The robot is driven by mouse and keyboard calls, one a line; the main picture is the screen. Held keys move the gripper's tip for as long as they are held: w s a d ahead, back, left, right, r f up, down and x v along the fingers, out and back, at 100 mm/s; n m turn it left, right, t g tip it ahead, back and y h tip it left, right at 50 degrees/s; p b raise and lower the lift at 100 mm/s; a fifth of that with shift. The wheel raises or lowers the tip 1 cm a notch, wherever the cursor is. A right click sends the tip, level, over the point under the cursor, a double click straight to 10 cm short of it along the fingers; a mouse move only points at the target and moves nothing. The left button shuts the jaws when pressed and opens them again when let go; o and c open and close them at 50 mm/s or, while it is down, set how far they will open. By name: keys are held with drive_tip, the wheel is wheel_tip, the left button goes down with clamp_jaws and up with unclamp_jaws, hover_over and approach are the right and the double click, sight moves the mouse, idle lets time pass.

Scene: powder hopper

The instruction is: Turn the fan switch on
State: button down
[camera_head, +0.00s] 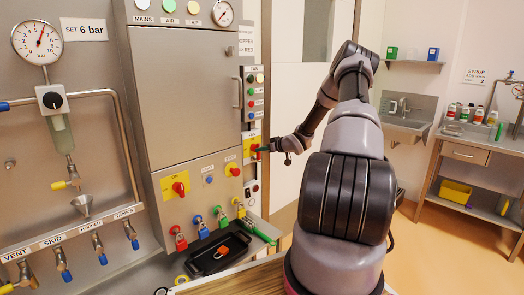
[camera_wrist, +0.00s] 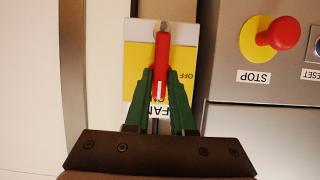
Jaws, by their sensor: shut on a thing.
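The fan switch is a red handle (camera_wrist: 162,48) on a yellow and white plate (camera_wrist: 134,62), marked FAN, with ON and OFF lettering partly hidden by my fingers. In the head view my gripper (camera_head: 262,149) reaches from the right to the yellow switch plate (camera_head: 252,142) on the narrow side panel; the handle is small and partly covered there.
A red STOP button (camera_wrist: 285,33) on a yellow disc sits right of the switch in the wrist view. The cabinet door handle (camera_head: 237,92) and a column of coloured buttons (camera_head: 250,90) are close by. Below stand padlocks (camera_head: 179,238) and a black tray (camera_head: 218,254).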

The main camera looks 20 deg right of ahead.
drive_tip(key=c, duration=0.8)
unclamp_jaws()
drive_tip(key=shift+o, duration=0.2)
drive_tip(key=shift+s, duration=0.1)
drive_tip(key=v, duration=1)
drive_tip(key=shift+s+d+r, duration=0.2)
drive_tip(key=shift+s, duration=0.05)
